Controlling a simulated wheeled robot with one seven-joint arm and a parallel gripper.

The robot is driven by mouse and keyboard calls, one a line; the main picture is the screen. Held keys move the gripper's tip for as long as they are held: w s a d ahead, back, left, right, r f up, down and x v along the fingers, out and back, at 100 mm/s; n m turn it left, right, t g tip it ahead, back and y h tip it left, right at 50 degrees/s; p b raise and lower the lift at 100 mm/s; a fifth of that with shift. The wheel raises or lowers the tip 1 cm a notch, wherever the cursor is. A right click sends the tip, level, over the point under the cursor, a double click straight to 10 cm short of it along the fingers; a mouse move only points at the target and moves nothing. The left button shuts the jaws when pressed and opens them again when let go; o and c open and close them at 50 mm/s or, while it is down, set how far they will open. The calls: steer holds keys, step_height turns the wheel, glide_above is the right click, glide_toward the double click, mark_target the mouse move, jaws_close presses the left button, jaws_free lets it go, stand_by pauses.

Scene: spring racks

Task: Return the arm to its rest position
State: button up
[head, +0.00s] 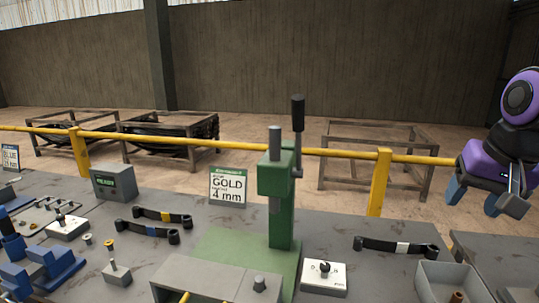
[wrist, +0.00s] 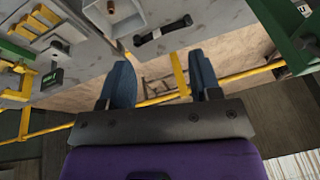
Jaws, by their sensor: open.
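My gripper (head: 474,198) hangs at the far right of the head view, on my purple and black arm. Its two blue fingers stand apart with nothing between them. In the wrist view the open gripper (wrist: 160,62) also shows empty, with a dark strap-like leaf spring (wrist: 162,33) on the bench beyond the fingertips. The gripper is clear of the bench and touches nothing that I can see.
A yellow rail (head: 330,152) runs behind the grey bench (head: 205,253). A green press (head: 279,195) stands mid-bench by a "GOLD 4 mm" sign (head: 228,187). A leaf spring (head: 395,246) and a grey bin (head: 423,290) lie right.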

steer(key=s+a+r+n+t, duration=0.1)
steer(key=s+a+n, duration=0.3)
steer(key=s, duration=0.4)
steer(key=shift+s+r+n, duration=0.15)
steer(key=shift+r+n, duration=0.25)
steer(key=shift+r, duration=0.3)
steer(key=shift+a, duration=0.1)
stand_by(1.0)
